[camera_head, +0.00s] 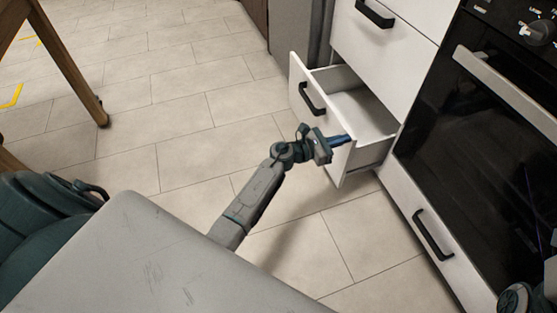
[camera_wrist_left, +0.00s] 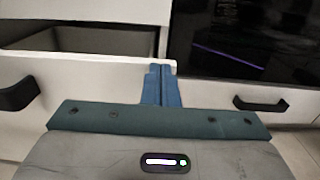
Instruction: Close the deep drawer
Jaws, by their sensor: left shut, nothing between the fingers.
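The deep drawer (camera_head: 322,118) is a white drawer with a black bar handle (camera_head: 312,98), pulled out from the cabinet below another drawer. Its inside looks empty in the head view. My left gripper (camera_head: 340,140) is shut and empty, at the right part of the drawer's front panel near its top edge. In the left wrist view the blue fingers (camera_wrist_left: 161,84) are together in front of the right end of the drawer front (camera_wrist_left: 90,75). I cannot tell whether they touch it. My right gripper is not clearly in view.
A closed white drawer (camera_head: 385,45) is above the open one. A black oven (camera_head: 480,130) with a steel handle stands to the right, with a low drawer (camera_head: 420,220) beneath it. A wooden table leg (camera_head: 70,75) is at the left. The tiled floor (camera_head: 200,90) before the drawer is clear.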

